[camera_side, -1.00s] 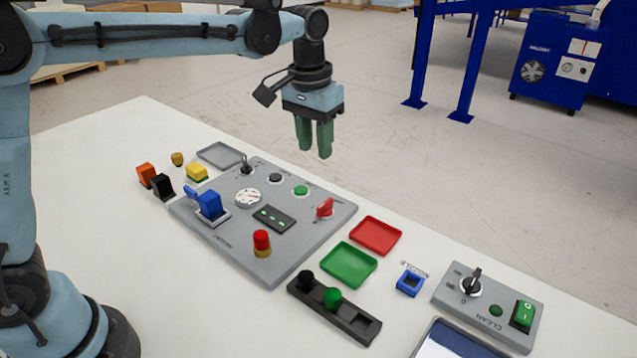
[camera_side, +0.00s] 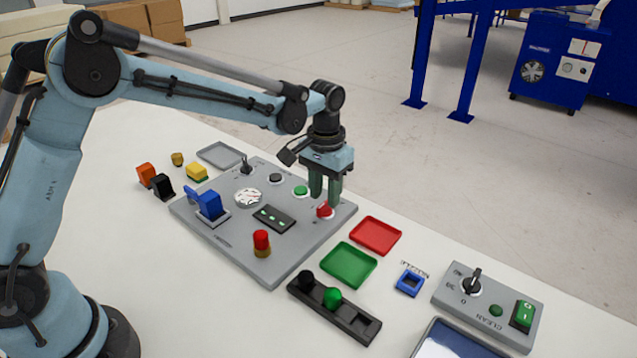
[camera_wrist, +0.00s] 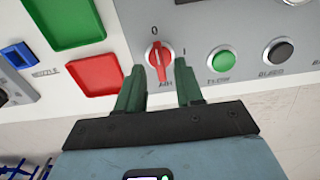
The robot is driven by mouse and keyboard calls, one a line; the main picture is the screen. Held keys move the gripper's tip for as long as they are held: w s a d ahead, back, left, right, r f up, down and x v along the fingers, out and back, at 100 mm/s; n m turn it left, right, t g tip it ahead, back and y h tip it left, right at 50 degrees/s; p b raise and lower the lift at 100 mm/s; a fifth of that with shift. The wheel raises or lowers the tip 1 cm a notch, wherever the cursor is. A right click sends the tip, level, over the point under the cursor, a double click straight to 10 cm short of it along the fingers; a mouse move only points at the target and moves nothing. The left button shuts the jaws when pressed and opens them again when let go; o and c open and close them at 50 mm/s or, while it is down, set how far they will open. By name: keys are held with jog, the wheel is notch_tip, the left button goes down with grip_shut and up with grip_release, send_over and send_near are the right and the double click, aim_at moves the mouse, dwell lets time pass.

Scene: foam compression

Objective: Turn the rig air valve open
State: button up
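The air valve is a red handle (camera_side: 325,211) at the right corner of the grey rig panel (camera_side: 290,250). In the wrist view the red handle (camera_wrist: 159,62) stands nearly upright in the picture on a pale round base, with "0" above it, "I" to its right and a label reading AIR below. My gripper (camera_side: 326,202) points down over the handle, and its fingers partly cover it. In the wrist view my gripper (camera_wrist: 160,69) is open, with one green finger on either side of the handle and gaps at both sides. I cannot tell whether the fingertips reach its height.
A green button (camera_wrist: 221,59) and a black button (camera_wrist: 278,52) sit beside the valve. A red tray (camera_side: 376,235) and a green tray (camera_side: 349,265) lie near the panel. A blue lever (camera_side: 209,205) and a red knob (camera_side: 262,241) stand up from the panel.

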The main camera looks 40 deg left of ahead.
jog(key=shift+f, duration=0.9)
grip_shut()
